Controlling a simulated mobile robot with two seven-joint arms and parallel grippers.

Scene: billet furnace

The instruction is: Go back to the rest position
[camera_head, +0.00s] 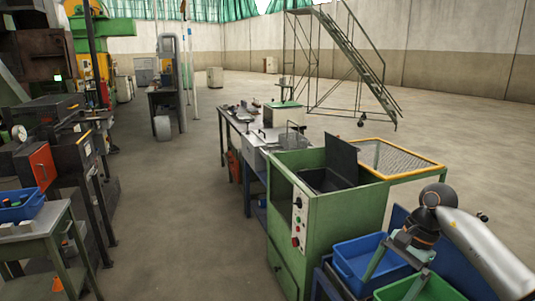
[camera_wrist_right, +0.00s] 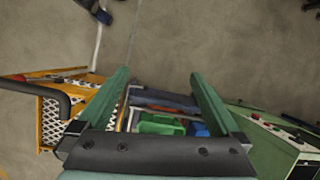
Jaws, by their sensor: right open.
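My right gripper (camera_head: 393,278) is at the lower right of the head view, over the blue bin (camera_head: 352,258) and the green bin (camera_head: 420,290). In the right wrist view its two green fingers (camera_wrist_right: 159,76) stand wide apart with nothing between their tips. Beyond the palm, green and blue items or bins (camera_wrist_right: 160,124) show partly, cut off by the gripper body. My left gripper is not in either view.
A green machine cabinet (camera_head: 335,210) with a yellow-framed mesh shelf (camera_head: 400,158) stands beside the bins. A workbench (camera_head: 250,150) is behind it. A table with a blue crate (camera_head: 22,207) is at left. The floor (camera_head: 170,230) between is clear.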

